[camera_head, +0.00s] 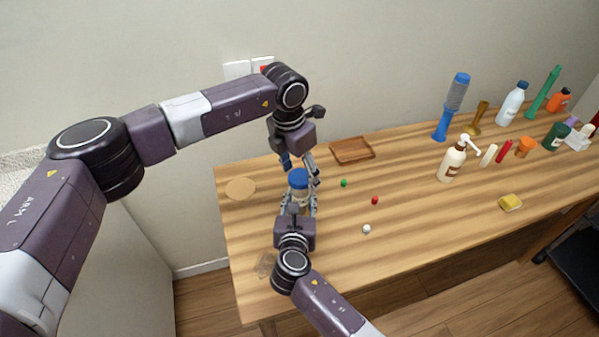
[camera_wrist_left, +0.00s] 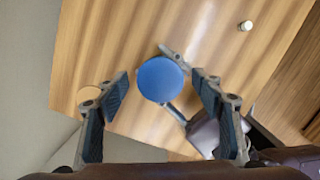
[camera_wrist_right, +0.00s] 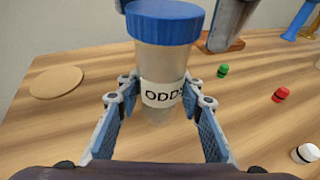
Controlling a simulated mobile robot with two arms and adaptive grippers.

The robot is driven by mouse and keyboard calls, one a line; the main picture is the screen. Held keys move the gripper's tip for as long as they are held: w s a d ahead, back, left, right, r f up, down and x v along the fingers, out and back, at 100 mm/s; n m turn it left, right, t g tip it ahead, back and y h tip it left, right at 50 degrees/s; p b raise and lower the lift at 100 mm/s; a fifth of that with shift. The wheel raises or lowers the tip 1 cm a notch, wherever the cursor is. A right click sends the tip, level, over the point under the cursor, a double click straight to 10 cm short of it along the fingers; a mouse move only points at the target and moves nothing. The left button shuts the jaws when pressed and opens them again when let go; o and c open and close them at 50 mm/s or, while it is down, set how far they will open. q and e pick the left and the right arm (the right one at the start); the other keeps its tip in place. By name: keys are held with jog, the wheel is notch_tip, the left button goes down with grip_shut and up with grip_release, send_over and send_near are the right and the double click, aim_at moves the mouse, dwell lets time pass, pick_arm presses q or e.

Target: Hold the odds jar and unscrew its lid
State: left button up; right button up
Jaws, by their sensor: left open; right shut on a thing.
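The odds jar (camera_wrist_right: 160,62) is a clear, upright jar with a white ODDS label and a blue lid (camera_head: 298,178). My right gripper (camera_head: 299,207) is shut on the jar's body, one finger at each side of the label in the right wrist view. I cannot tell whether the jar's base touches the table. My left gripper (camera_head: 299,166) points down above the lid and is open. In the left wrist view the round lid (camera_wrist_left: 160,80) lies between the spread fingers, with gaps on both sides. The lid is on the jar.
A round mat (camera_head: 240,188) is left; a brown tray (camera_head: 352,151) is behind. Bottles crowd the right end.

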aim_at(299, 176)
dwell(0.3)
pick_arm(q)
jog(key=m, duration=0.6)
jog(key=shift+g, duration=0.4)
jog(key=shift+w, duration=0.1)
jog(key=c, duration=1.4)
jog(key=shift+r, duration=0.25)
jog(key=shift+c, duration=0.2)
jog(key=shift+r, duration=0.9)
jog(key=shift+r, duration=0.1)
jog(key=shift+r, duration=2.1)
pick_arm(e)
jog(key=o, duration=1.2)
